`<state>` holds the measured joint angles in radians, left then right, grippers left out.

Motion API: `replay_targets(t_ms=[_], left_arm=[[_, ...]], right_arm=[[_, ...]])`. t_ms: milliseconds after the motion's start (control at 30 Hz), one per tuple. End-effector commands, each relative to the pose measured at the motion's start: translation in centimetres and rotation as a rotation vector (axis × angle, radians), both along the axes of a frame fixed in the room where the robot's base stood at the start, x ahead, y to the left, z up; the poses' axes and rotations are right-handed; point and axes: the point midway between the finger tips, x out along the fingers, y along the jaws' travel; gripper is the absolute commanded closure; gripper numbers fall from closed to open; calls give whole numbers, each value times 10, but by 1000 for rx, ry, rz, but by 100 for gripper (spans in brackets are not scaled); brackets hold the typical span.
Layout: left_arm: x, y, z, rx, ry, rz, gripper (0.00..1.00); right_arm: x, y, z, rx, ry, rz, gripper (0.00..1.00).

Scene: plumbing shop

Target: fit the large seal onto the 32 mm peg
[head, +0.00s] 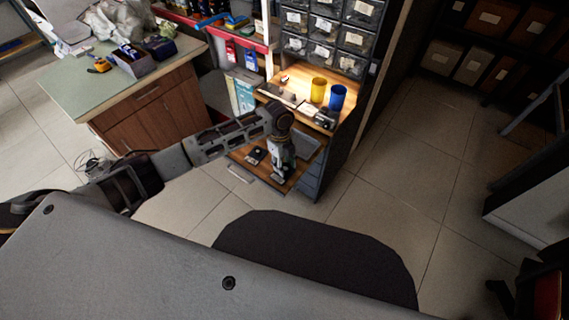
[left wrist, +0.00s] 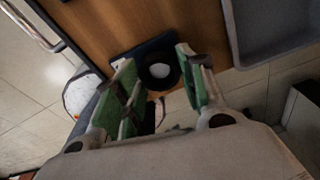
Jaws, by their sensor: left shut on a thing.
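My left gripper (head: 279,176) is over a pulled-out wooden board at the bench and also shows in the left wrist view (left wrist: 157,68). Its green-padded fingers are on either side of a thick black ring, the large seal (left wrist: 148,81), and are shut on it. A round pale top, seemingly the peg (left wrist: 160,71), shows within the ring. I cannot tell whether the seal is around the peg or still above it. A dark flat block (left wrist: 126,63) lies behind the seal, partly hidden by the fingers. My right gripper is not in view.
The wooden board (left wrist: 96,22) has a grey tray (left wrist: 236,50) at its right. A yellow cup (head: 318,90) and a blue cup (head: 337,97) stand on the shelf above. A small dark object (head: 256,155) lies on the board left of my gripper. Floor is free to the right.

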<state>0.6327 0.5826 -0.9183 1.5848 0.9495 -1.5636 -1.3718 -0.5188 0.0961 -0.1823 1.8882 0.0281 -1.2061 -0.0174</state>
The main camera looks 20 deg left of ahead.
Motion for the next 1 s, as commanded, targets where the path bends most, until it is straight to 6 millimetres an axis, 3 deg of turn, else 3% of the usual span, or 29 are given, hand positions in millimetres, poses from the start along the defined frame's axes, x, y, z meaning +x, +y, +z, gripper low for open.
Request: replay_targets(t_ms=[1000], left_arm=[[0, 0, -1, 0, 0, -1, 70]], right_arm=[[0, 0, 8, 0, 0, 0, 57]])
